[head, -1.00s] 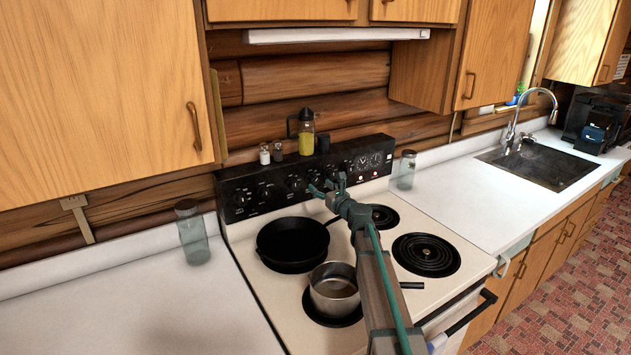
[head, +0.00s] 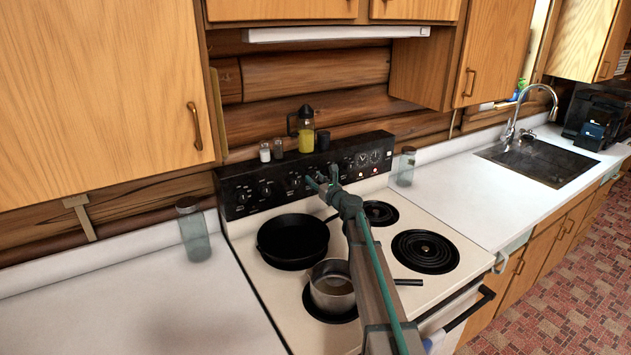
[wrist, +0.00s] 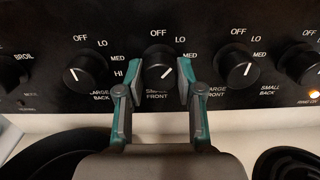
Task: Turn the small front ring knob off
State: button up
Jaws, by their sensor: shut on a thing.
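The small front knob (wrist: 159,68) is black and round, on the stove's black control panel (wrist: 225,18). In the head view my gripper (head: 323,181) is at the middle of the panel; the fingers and arm partly hide the knob there.
An orange ring-on light (wrist: 314,94) glows at right. Below the panel are a black frying pan (head: 292,240), a steel saucepan (head: 332,290) and bare coil burners (head: 425,251). An oil bottle (head: 306,130) stands above the panel.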

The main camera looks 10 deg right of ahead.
jog(key=shift+f+b, duration=0.1)
jog(key=shift+b, duration=0.35)
jog(key=shift+f+n+b, duration=0.15)
jog(key=shift+n+b, duration=0.45)
jog(key=shift+b, duration=0.2)
jog(key=n+b, duration=0.3)
jog(key=b, duration=0.1)
jog(key=shift+f+b, duration=0.1)
jog(key=shift+b, duration=0.3)
jog(key=n+b, duration=0.3)
jog(key=b, duration=0.1)
jog(key=shift+r, duration=0.2)
jog(key=shift+r+n+b, duration=0.15)
jog(key=shift+n+b, duration=0.25)
jog(key=shift+b, duration=0.05)
jog(key=o, duration=1.1)
jog(key=shift+o, duration=0.2)
jog(key=shift+d, duration=0.1)
